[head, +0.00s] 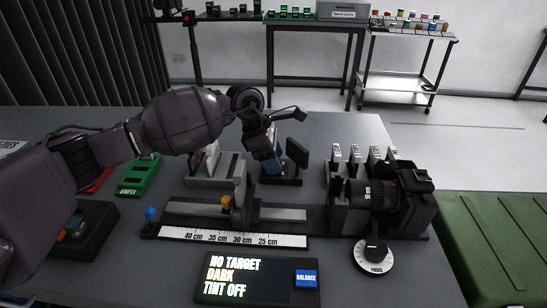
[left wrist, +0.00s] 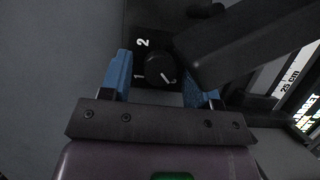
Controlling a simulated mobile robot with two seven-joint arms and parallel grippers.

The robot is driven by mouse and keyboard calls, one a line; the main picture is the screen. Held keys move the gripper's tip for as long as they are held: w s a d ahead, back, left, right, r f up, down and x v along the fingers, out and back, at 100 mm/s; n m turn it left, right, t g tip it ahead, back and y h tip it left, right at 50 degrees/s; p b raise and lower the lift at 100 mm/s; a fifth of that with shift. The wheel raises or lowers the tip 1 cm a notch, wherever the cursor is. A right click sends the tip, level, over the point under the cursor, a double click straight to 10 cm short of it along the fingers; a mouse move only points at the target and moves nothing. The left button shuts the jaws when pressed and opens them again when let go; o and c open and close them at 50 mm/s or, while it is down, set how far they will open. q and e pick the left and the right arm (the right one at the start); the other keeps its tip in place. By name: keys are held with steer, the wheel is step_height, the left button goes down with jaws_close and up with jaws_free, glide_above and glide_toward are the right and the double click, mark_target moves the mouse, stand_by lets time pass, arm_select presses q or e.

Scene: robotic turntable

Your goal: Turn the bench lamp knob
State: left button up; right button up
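The knob (left wrist: 160,69) is a small black dial with a pale mark, beside the white numerals 1 and 2 in the left wrist view. My left gripper (left wrist: 157,73) is open, with its blue fingertips on either side of the knob in that view. I cannot tell whether they touch it. In the head view my left gripper (head: 272,152) points down at a dark unit with a tilted black panel (head: 298,152), which looks like the bench lamp. The knob is hidden there. My right gripper is out of view.
A ruler rail (head: 232,237) runs in front of the lamp. A camera (head: 405,190) stands to the right, near a round white-rimmed dial (head: 373,255). A display (head: 235,280) reads "NO TARGET DARK TINT OFF". A green tray (head: 140,175) lies left. The tilted panel lies close beside the right finger.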

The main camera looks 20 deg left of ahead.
arm_select(q)
steer(key=c, duration=0.8)
